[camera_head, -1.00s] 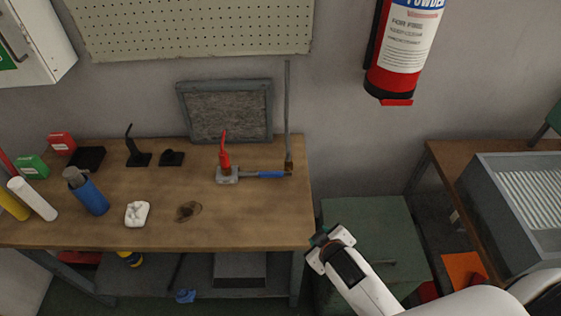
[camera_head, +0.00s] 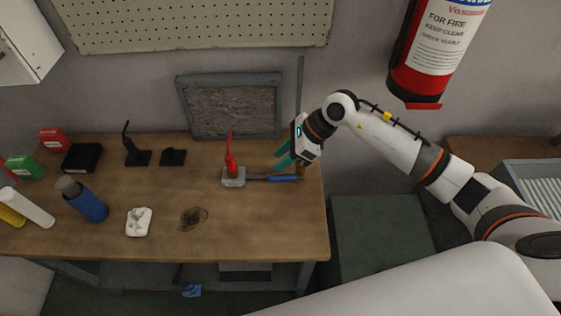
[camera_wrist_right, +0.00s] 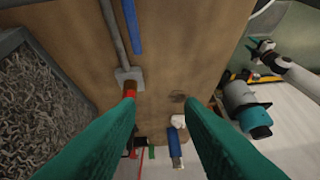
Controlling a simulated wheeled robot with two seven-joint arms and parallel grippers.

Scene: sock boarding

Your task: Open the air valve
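A red upright lever (camera_head: 231,162) stands on a grey metal block (camera_head: 233,177) on the workbench. A grey pipe with a blue bar (camera_head: 283,178) beside it runs right from the block to a brass-coloured fitting at the wall pipe's foot. My right gripper (camera_head: 282,158) is above this pipe, its teal fingers apart and empty, partly covering the fitting. In the right wrist view the blue bar (camera_wrist_right: 136,25), grey block (camera_wrist_right: 130,76) and red lever (camera_wrist_right: 129,98) lie beyond the wide-open fingers. My left gripper (camera_wrist_right: 262,48) shows small at the right there, apparently open, away from the bench.
A framed grey panel (camera_head: 234,106) leans at the back of the bench, close to my right gripper. The wall pipe (camera_head: 300,80) rises behind it. Black holders (camera_head: 137,155), a blue bottle (camera_head: 85,202) and a white piece (camera_head: 139,221) lie left. The bench front is mostly clear.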

